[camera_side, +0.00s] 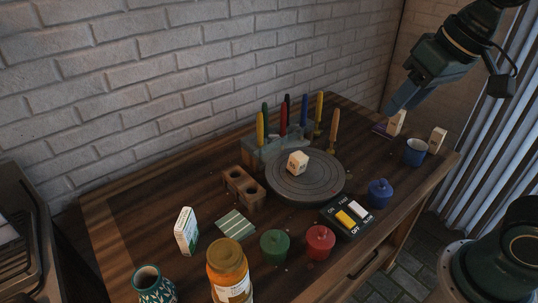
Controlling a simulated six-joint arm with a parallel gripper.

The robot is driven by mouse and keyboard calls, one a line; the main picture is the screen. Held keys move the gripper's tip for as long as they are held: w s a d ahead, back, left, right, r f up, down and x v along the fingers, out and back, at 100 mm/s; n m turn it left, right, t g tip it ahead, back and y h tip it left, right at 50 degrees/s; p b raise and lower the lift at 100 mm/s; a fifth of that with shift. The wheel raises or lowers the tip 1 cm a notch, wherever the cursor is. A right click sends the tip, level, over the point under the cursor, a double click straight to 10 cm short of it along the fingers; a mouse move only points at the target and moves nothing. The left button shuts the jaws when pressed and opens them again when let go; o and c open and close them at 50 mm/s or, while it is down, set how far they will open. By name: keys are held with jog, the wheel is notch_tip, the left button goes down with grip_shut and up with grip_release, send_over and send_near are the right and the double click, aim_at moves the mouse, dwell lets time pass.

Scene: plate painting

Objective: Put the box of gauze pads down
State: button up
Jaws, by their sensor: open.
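My gripper (400,104) is at the upper right and points down and to the left. It is open. Its fingertips are just above a small pale block-like box (396,122) at the back right of the table, and I cannot tell whether they touch it. A white carton with green markings (186,231) stands upright at the table's left side, far from my gripper. Its print is too small to read, so I cannot tell which of these is the box of gauze pads.
A round grey turntable (278,190) with a small pale block (298,162) fills the middle. Behind it stands a holder (250,152) with several coloured sticks. A blue mug (416,152) and another pale block (437,139) stand near the right edge. Jars and a switch box (349,216) line the front.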

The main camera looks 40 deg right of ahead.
jog(key=s+d+f+n, duration=0.1)
jog(key=s+d+f, duration=0.1)
jog(key=s, duration=0.5)
jog(key=shift+d+f+t+h, duration=0.3)
jog(key=shift+f+t, duration=0.1)
jog(key=shift+f, duration=0.45)
dwell(0.4)
